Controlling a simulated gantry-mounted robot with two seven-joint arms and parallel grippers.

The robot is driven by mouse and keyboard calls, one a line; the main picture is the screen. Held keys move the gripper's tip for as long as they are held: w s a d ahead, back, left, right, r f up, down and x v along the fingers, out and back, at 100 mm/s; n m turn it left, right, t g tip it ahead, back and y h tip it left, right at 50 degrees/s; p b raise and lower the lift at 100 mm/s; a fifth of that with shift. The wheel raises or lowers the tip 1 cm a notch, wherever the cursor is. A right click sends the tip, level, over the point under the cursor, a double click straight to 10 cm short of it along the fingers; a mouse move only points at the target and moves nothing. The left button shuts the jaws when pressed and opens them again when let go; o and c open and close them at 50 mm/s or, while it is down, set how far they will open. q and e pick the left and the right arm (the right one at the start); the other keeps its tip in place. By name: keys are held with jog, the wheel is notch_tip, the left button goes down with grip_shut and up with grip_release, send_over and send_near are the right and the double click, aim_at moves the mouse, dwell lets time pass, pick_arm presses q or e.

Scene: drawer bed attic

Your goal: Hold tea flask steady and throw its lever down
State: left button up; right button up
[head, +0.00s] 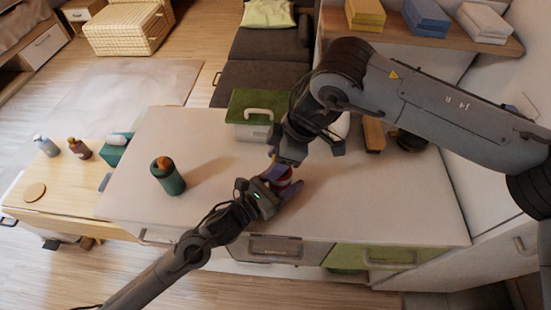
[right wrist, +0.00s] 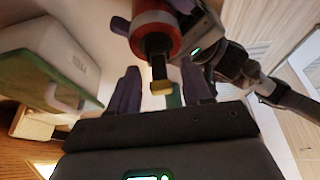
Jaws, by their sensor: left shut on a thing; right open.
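The tea flask (head: 283,173), a red cylinder with a pale band, stands on the pale counter, partly hidden by both grippers in the head view. In the right wrist view the flask (right wrist: 157,22) shows a dark lever with a yellow tip (right wrist: 161,87) sticking out toward my right gripper. My left gripper (head: 281,185) is shut on the flask's body from the left and front. My right gripper (head: 284,164) is open just above and behind the flask. Its purple fingers (right wrist: 162,92) stand on either side of the lever tip; I cannot tell whether they touch it.
A dark green bottle with an orange top (head: 168,177) stands left on the counter (head: 215,215). A green-lidded white box (head: 252,115) stands behind the flask. A brown block (head: 373,134) and a dark round item (head: 411,142) lie at the back right. The counter's right front is clear.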

jog(key=shift+f, duration=0.15)
grip_shut()
jog(key=shift+y, duration=0.3)
jog(key=y, duration=0.2)
jog(key=d+y, duration=0.1)
jog(key=y, duration=0.3)
jog(key=shift+s+d+f, duration=0.1)
jog(key=shift+d+f, duration=0.1)
jog(key=shift+f, duration=0.2)
jog(key=y, duration=0.5)
jog(key=shift+d+f+y, duration=0.35)
jog(key=shift+d+y, duration=0.05)
pick_arm(q)
jog(key=shift+d, duration=0.1)
pick_arm(e)
jog(key=shift+d, duration=0.1)
